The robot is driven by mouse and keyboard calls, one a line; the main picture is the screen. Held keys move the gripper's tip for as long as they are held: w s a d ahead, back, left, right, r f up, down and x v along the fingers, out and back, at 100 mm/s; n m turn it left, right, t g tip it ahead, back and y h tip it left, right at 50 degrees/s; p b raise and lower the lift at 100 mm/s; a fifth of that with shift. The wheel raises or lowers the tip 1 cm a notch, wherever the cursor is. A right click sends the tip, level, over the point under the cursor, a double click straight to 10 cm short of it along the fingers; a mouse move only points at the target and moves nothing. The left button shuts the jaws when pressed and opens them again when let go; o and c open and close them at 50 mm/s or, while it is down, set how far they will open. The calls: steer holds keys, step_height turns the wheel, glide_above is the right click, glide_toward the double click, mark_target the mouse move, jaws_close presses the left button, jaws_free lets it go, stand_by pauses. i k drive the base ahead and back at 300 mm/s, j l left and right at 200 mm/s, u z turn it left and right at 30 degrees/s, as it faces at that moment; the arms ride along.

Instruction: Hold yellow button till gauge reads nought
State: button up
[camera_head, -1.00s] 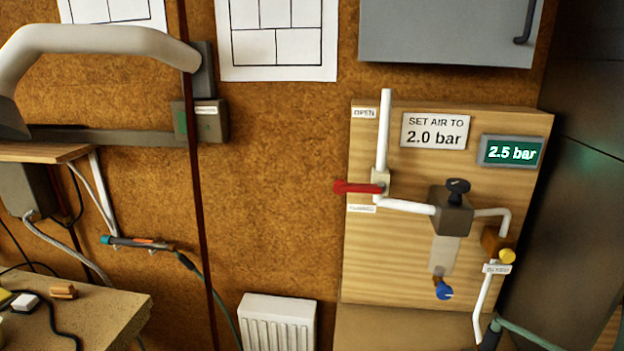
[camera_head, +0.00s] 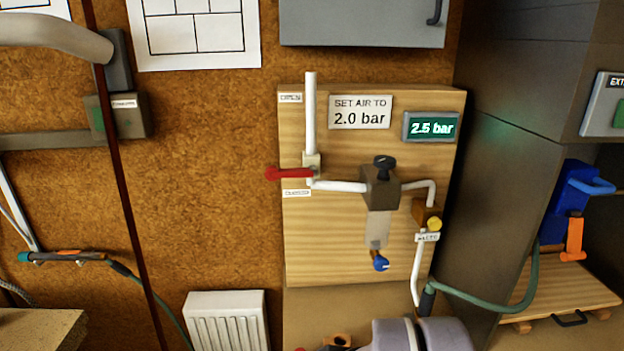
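The yellow button (camera_head: 434,223) sticks out of a small brown block (camera_head: 424,212) at the right side of the wooden panel (camera_head: 340,250). A small label (camera_head: 427,237) hangs just below it, too small to read surely. The gauge (camera_head: 431,127) is a green display at the panel's upper right and reads 2.5 bar. The red lever (camera_head: 288,173) on the white pipe lies level, pointing left, between the OPEN label and a lower label. My gripper is not in view.
A sign (camera_head: 360,112) reads SET AIR TO 2.0 bar. A regulator (camera_head: 381,187) with a black knob sits mid-panel. A green hose (camera_head: 490,297) runs right from the panel. Grey rounded shapes (camera_head: 420,335) stand at the bottom edge. A tall grey cabinet (camera_head: 500,170) stands right of the panel.

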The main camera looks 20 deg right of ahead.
mark_target(435, 224)
steer(key=z, duration=0.35)
steer(key=l+z, duration=0.15)
steer(key=z, duration=0.25)
steer(key=l+z, duration=0.1)
steer(key=z, duration=0.25)
